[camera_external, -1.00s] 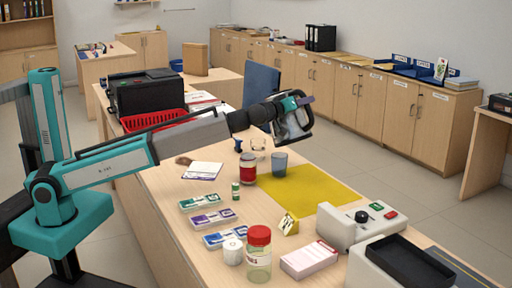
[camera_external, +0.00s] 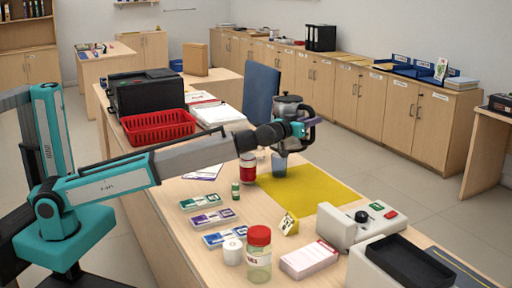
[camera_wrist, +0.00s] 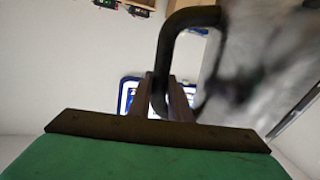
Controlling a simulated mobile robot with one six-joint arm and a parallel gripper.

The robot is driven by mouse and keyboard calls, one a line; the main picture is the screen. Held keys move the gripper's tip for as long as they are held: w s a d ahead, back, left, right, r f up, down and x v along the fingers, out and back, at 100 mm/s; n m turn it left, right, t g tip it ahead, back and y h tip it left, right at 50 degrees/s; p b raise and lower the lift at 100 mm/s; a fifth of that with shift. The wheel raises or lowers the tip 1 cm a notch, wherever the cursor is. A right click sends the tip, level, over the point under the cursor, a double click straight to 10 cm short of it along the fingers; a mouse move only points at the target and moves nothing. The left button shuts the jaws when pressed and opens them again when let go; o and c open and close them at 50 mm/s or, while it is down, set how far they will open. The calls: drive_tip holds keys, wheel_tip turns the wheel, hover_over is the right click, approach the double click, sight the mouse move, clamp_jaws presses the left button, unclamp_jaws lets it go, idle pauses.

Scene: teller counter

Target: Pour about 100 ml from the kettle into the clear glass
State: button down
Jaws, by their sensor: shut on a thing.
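My gripper (camera_external: 306,124) is shut on the black handle of the kettle (camera_external: 287,108), which has a dark lid and greyish body. It is held above the counter, looking roughly upright. In the wrist view, the dark handle (camera_wrist: 163,60) passes between my fingers (camera_wrist: 160,98), and the blurred grey kettle body (camera_wrist: 265,65) fills the right side. A bluish see-through tumbler (camera_external: 279,167) stands on the counter just below the kettle in the outside view. A small clear glass (camera_external: 260,154) is mostly hidden behind my arm and a red-labelled jar. No stream of liquid can be made out.
The red-labelled jar (camera_external: 247,168) stands left of the tumbler by a yellow mat (camera_external: 320,190). Nearer are banknote bundles (camera_external: 207,218), a red-lidded jar (camera_external: 259,255) and a grey machine (camera_external: 352,222). A red basket (camera_external: 158,127) stands behind my arm.

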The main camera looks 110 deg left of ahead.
drive_tip(key=shift+w+d+f+m+b, duration=0.1)
drive_tip(key=shift+w+f+m+b, duration=0.15)
drive_tip(key=shift+f+m, duration=0.25)
drive_tip(key=shift+s, duration=0.1)
